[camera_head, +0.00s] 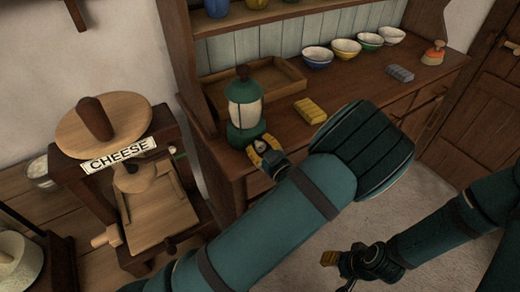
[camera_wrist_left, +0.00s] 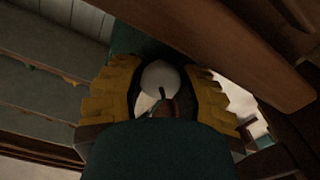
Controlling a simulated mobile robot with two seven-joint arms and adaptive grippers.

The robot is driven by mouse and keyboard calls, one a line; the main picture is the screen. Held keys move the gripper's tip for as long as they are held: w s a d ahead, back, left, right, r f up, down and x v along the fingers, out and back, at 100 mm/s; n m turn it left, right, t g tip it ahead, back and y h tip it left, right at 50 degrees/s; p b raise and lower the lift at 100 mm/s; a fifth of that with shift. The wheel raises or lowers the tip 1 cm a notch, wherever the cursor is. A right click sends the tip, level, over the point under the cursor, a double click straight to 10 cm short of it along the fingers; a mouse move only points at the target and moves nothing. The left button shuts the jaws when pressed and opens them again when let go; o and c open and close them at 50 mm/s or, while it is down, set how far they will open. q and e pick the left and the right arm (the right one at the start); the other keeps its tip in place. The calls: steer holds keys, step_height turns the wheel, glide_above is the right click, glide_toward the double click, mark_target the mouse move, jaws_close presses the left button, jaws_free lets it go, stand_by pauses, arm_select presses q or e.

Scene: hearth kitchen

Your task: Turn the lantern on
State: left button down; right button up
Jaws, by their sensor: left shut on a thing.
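The green lantern (camera_head: 245,103) with a pale glass stands upright near the left end of the wooden sideboard; its glass shows no clear glow. My left gripper (camera_head: 264,150) is at the front of the lantern's base. In the left wrist view its yellow fingers (camera_wrist_left: 158,100) are on both sides of a pale round knob (camera_wrist_left: 160,76) with a dark mark, and are shut on it. The dark green base shows behind the knob. My right gripper (camera_head: 331,258) hangs low at the right, away from the sideboard; its finger opening is unclear.
A wooden tray (camera_head: 282,80) lies behind the lantern. A yellow block (camera_head: 309,110), a grey block (camera_head: 400,74), several bowls (camera_head: 345,49) and an orange-topped item (camera_head: 433,54) are to the right. A cheese press (camera_head: 150,215) stands at the left.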

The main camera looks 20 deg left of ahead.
arm_select(q)
steer(key=c, duration=0.6)
jaws_free()
steer(key=shift+d, duration=0.1)
steer(key=v, duration=1.2)
steer(key=shift+s, duration=0.1)
